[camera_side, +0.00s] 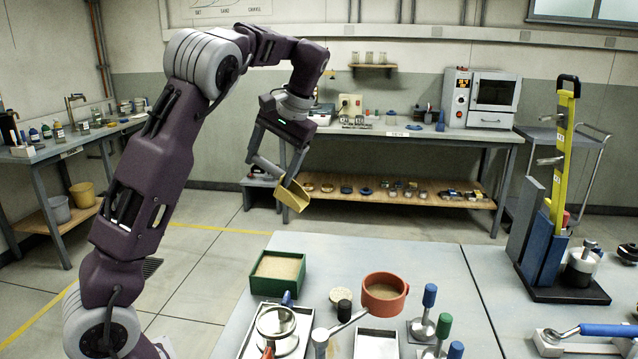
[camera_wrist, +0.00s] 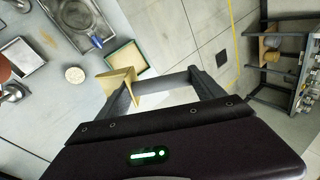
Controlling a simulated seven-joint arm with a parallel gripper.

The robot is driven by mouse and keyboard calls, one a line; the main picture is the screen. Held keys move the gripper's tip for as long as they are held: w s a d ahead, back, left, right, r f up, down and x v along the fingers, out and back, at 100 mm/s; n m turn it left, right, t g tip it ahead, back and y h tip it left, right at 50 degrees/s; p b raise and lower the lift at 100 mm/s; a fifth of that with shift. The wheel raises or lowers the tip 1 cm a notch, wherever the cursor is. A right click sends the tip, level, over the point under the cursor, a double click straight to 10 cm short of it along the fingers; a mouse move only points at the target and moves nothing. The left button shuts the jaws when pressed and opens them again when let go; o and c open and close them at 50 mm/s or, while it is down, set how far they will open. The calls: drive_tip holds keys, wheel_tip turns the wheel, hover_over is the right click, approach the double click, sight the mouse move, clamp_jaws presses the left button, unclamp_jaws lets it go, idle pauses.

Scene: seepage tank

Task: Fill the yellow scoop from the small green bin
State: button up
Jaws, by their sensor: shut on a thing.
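The yellow scoop (camera_side: 292,196) hangs tilted in the air below my gripper (camera_side: 272,172), which is shut on its grey handle. In the wrist view, the scoop (camera_wrist: 118,84) shows at the left end of the handle, by one finger of my gripper (camera_wrist: 162,86). I cannot tell whether anything is in the scoop. The small green bin (camera_side: 277,286) stands at the back left of the near table and holds pale sand-like material. In the wrist view, the green bin (camera_wrist: 141,48) lies partly behind the scoop. The scoop is well above the bin and apart from it.
An orange bowl (camera_side: 384,307) with brown grains stands right of the bin. A pale round disc (camera_side: 340,295), metal trays (camera_side: 377,343) and several colored-handled tools crowd the table front. A tall yellow-and-blue stand (camera_side: 563,170) rises at right. The table's back middle is bare.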

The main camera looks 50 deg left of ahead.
drive_tip(key=s+a+r+n+g, duration=0.1)
drive_tip(key=s+a+n+g, duration=0.1)
drive_tip(key=s+a+n, duration=0.3)
wheel_tip(320, 180, down, 19)
drive_tip(key=w+a+m, duration=0.1)
drive_tip(key=m, duration=0.1)
drive_tip(key=shift+a, duration=0.2)
drive_tip(key=shift+f, duration=0.4)
idle(0.8)
drive_tip(key=shift+w+d+f, duration=0.15)
drive_tip(key=shift+w+d, duration=1.15)
idle(3.8)
